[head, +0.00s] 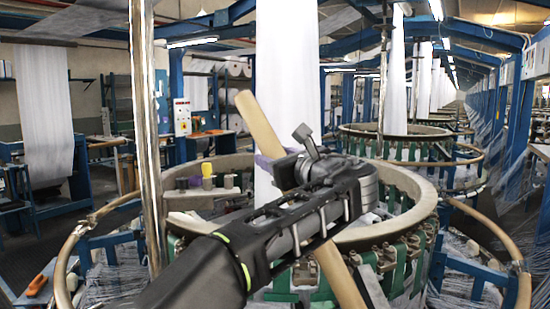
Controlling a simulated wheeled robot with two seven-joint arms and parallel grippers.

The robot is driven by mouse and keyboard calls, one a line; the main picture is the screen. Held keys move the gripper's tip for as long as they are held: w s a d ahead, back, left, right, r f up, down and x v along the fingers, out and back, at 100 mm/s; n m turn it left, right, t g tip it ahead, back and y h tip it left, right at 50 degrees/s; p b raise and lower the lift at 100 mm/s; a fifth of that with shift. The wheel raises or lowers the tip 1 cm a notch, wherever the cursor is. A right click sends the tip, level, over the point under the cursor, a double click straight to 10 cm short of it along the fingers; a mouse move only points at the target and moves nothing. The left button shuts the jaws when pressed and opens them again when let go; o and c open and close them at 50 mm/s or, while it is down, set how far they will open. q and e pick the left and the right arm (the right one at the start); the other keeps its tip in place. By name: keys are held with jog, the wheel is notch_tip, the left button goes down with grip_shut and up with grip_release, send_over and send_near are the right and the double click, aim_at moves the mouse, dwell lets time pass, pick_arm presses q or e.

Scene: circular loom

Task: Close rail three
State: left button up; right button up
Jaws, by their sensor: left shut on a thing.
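A tan wooden rail (260,124) slants across the front of the near circular loom (405,185), from upper left to lower right. Its middle is hidden behind my left arm. My left gripper (296,168) is at the rail, shut on it; the fingertips are partly hidden by the gripper body. The rail's lower end (340,280) shows below my arm, in front of the loom ring. I cannot tell whether that end is joined to anything. My right gripper is not in view.
Curved wooden rails on blue supports stand at the left (62,285) and right (505,240). Yarn spools (207,170) sit on a small shelf at the ring's left. A metal post (146,130) stands left of my arm. White fabric (287,75) hangs above the loom.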

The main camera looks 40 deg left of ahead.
pick_arm(q)
grip_shut()
dwell(0.5)
